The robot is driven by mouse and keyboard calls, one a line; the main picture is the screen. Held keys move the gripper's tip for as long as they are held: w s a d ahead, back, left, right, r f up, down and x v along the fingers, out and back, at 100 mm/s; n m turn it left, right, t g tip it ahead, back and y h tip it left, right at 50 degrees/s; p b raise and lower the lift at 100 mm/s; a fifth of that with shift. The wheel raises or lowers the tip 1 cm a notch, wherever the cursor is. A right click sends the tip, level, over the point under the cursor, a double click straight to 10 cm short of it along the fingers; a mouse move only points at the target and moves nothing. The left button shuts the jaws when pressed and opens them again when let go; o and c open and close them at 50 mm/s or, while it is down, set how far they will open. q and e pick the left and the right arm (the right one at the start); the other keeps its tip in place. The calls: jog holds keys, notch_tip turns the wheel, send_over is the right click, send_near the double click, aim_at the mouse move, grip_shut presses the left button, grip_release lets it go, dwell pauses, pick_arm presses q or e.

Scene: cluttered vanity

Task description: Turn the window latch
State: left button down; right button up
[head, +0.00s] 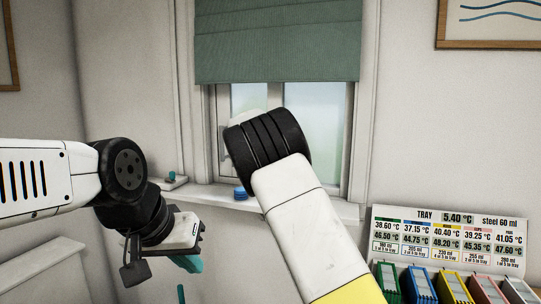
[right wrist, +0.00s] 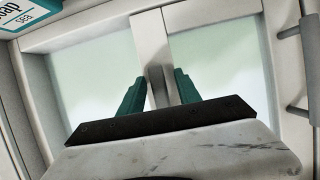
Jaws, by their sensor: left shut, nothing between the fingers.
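The window (head: 315,120) is at the back under a green blind, with pale panes and a white frame. In the right wrist view the frame's upright (right wrist: 151,40) runs between two panes. My right gripper (right wrist: 160,80) is open, its two teal fingers apart on either side of a grey upright piece (right wrist: 158,88), which may be the latch; I cannot tell whether they touch it. In the head view my right arm hides that gripper and the middle of the window. My left gripper (head: 188,263) is shut and empty, low at the left, away from the window.
A blue item (head: 240,193) and a small teal item (head: 171,177) sit on the sill. A grey bar (right wrist: 309,105) stands at the right wrist view's right edge.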

jog(key=v, duration=0.7)
jog(key=shift+s+r, duration=0.15)
jog(key=shift+s, duration=0.25)
jog(key=shift+a, duration=0.1)
jog(key=s+d+f+m+g+y, duration=0.1)
jog(key=s+d+f+g, duration=0.15)
jog(key=s+d, duration=0.4)
jog(key=s+d+f+g+y, duration=0.15)
jog(key=s+d+f, duration=0.25)
jog(key=d, duration=0.6)
jog(key=s+f+n+g+y, duration=0.1)
jog(key=s+f+n+y, duration=0.1)
jog(key=s, duration=1.5)
jog(key=s+f+n+g+y, duration=0.1)
jog(key=s+f+n+y, duration=0.1)
jog(key=s, duration=1.6)
jog(key=shift+f+n+g, duration=0.3)
jog(key=shift+f+n, duration=0.05)
jog(key=shift+n, duration=0.35)
